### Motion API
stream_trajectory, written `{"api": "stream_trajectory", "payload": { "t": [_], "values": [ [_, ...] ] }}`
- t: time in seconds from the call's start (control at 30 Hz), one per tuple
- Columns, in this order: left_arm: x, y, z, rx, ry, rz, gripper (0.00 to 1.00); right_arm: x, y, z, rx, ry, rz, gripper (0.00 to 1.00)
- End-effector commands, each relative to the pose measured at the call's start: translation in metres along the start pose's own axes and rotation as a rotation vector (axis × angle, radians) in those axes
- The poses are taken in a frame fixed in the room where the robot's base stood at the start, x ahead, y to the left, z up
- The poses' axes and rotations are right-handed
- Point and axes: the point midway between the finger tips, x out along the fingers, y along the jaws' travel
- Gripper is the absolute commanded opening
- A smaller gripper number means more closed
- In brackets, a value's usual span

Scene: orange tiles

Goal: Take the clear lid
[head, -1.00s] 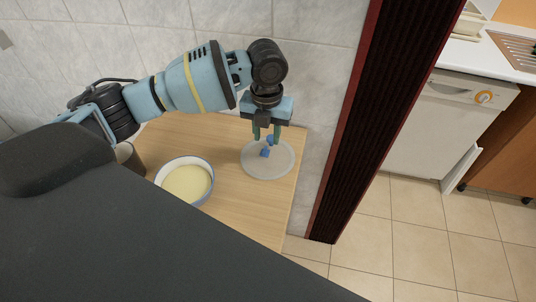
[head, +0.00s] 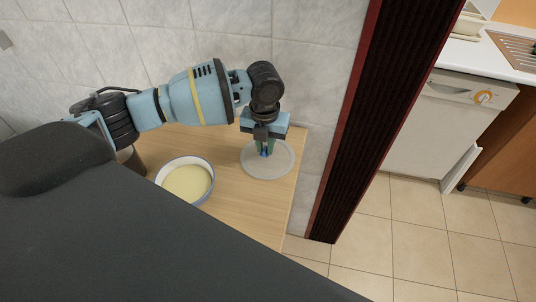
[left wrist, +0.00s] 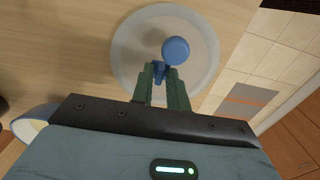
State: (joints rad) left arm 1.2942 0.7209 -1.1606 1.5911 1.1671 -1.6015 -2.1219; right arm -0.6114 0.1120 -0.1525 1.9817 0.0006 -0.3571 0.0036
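The clear lid (head: 282,168) is a round, see-through disc with a blue knob, lying flat near the right end of the wooden table. It also shows in the left wrist view (left wrist: 128,42), where its round blue knob top stands just beyond the fingertips. My left gripper (head: 265,151) points down over the lid's middle. In the left wrist view its green fingers (left wrist: 161,76) sit close on both sides of a blue part of the handle, shut on it. The fingers partly hide the handle in the head view. My right gripper is not in view.
A white bowl with a blue rim (head: 187,182) and pale yellow contents stands left of the lid on the wooden table (head: 236,205). A brown cup-like thing (head: 130,158) is partly hidden by my arm. The tiled wall and a dark red-edged post border the table.

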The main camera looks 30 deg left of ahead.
Motion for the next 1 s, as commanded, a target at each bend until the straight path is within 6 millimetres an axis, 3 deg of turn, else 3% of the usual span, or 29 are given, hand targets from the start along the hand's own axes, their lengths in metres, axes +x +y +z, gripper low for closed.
{"api": "stream_trajectory", "payload": {
  "t": [0.47, 0.8, 1.0],
  "values": [
    [-0.005, 0.0, 0.0, 0.0, 0.002, 0.001, 0.0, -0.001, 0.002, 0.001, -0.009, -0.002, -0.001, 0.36],
    [-0.066, 0.0, 0.001, -0.001, -0.002, -0.001, 0.0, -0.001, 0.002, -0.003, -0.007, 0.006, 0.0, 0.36],
    [-0.092, 0.0, 0.0, 0.0, 0.0, 0.0, 0.0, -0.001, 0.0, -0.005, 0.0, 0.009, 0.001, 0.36]
  ]
}}
